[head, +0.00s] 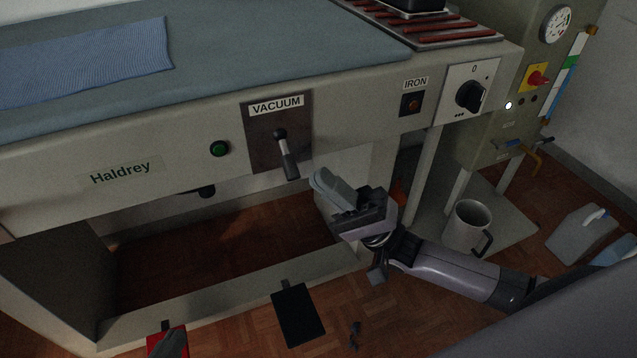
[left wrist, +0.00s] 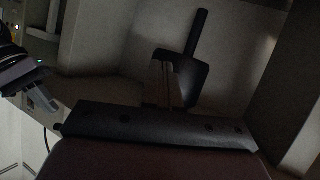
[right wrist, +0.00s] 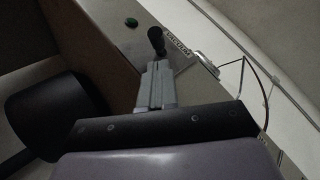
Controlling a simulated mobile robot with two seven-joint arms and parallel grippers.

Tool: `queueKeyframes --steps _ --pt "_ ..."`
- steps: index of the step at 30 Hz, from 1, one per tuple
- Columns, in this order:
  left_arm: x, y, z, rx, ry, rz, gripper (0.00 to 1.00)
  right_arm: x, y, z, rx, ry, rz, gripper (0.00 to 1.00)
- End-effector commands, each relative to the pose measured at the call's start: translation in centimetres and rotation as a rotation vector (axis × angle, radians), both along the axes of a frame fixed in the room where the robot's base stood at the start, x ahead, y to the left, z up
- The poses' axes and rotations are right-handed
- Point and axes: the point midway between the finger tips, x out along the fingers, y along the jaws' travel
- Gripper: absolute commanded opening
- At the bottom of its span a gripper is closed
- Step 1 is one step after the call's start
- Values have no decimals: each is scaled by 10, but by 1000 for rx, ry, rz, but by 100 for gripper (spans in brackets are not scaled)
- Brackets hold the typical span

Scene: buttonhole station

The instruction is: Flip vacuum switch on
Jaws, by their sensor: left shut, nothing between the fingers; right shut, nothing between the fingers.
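The vacuum switch (head: 287,158) is a lever with a dark grip on a dark plate under the VACUUM label, on the station's front panel. Its lever hangs downward. My right gripper (head: 322,184) is shut and empty, just below and to the right of the lever's end. In the right wrist view, the lever (right wrist: 157,40) stands just beyond the right fingertips (right wrist: 158,68); I cannot tell whether they touch. My left gripper (left wrist: 165,66) is shut and empty, with a dark paddle shape (left wrist: 198,40) behind its fingers. In the head view, its tip shows low at the left.
A green button (head: 219,148) is left of the switch; the IRON switch (head: 411,104) and a rotary knob (head: 470,96) are to the right. A blue cloth (head: 90,60) lies on the board. Below are a black pedal (head: 298,315), a red pedal (head: 168,333) and a mug (head: 467,226).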

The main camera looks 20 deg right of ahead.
Motion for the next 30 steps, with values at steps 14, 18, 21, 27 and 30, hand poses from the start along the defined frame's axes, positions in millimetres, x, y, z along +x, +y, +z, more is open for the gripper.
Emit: queueKeyframes --steps 14,18,21,27,30 --pt "0 2 -1 7 2 4 0 -9 20 11 0 -1 -1 0" --pt "0 2 -1 7 2 4 0 -9 20 11 0 1 -1 0" --pt "0 3 1 11 2 5 0 -9 20 12 0 5 -1 0" --pt "-3 11 6 64 -1 14 0 -12 19 16 -2 42 -1 0" --pt "-7 16 2 91 8 17 0 -12 19 15 -2 54 -1 0"
